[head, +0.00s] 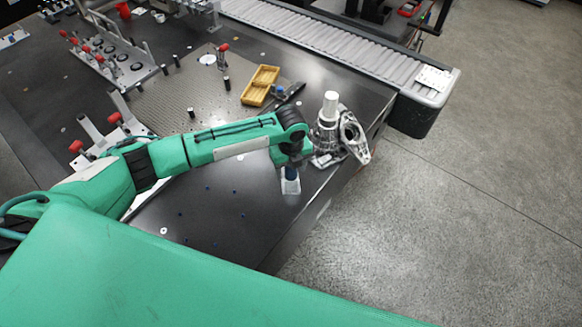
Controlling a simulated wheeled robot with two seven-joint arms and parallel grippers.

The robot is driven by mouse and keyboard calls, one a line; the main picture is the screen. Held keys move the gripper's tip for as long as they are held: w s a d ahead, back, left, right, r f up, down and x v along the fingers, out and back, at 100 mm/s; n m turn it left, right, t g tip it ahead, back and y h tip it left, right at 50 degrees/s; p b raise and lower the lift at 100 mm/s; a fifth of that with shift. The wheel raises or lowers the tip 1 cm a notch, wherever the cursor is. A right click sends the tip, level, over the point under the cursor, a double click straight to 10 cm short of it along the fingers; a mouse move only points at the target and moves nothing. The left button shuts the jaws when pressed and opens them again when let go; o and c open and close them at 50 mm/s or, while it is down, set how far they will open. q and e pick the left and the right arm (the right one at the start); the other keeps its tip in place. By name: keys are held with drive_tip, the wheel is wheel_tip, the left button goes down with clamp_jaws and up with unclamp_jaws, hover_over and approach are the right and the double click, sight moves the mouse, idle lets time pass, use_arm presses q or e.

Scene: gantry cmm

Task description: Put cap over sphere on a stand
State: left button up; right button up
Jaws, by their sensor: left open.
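My left gripper (291,178) hangs at the end of the green arm, low over the right end of the dark table, and is open. Its fingers are small and partly hidden by the wrist. A white cylinder, which looks like the cap (330,105), stands upright on top of a silver metal part (326,135) near the table's right edge. The gripper is below and left of it in the picture, apart from it. I see no bare sphere; whether one is under the white cylinder is hidden. My right gripper is not in view.
A silver casting (353,138) leans beside the metal part. A yellow tray (260,86) and a dark tool (286,96) lie behind the arm. Red-knobbed fixtures (100,55) stand at the back left. A roller conveyor (325,42) runs behind. The table's front right (225,225) is mostly clear.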

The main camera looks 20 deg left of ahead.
use_arm(q)
wheel_tip(320, 180, up, 14)
drive_tip(key=b, duration=0.2)
drive_tip(key=shift+f, duration=0.15)
idle(0.5)
